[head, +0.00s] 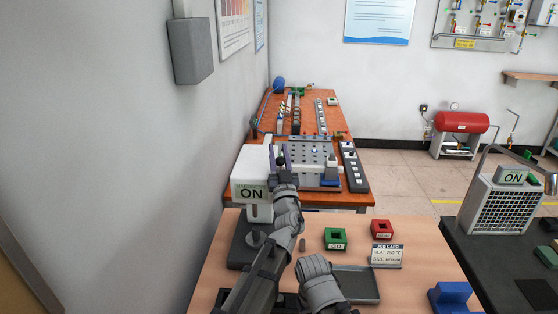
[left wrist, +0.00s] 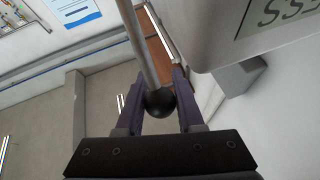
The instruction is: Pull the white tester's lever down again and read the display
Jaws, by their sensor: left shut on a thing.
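The white tester (head: 252,163) stands at the left end of the near wooden table, above a dark base (head: 243,250). Its front display (head: 251,193) reads "ON" in large letters, with a smaller line above too small to read. My left gripper (head: 281,156) is at the tester's right side. In the left wrist view its fingers (left wrist: 158,100) are shut on the black ball knob (left wrist: 158,103) of the lever, at the end of a grey rod (left wrist: 143,45). The display (left wrist: 282,14) also shows there, cut off, with only parts of characters visible. My right gripper is not in view.
A green "GO" block (head: 336,245), a red block (head: 382,229), a job card (head: 387,262) and a dark tray (head: 357,291) occupy the near table. A grilled unit (head: 499,207) showing "ON" stands at right.

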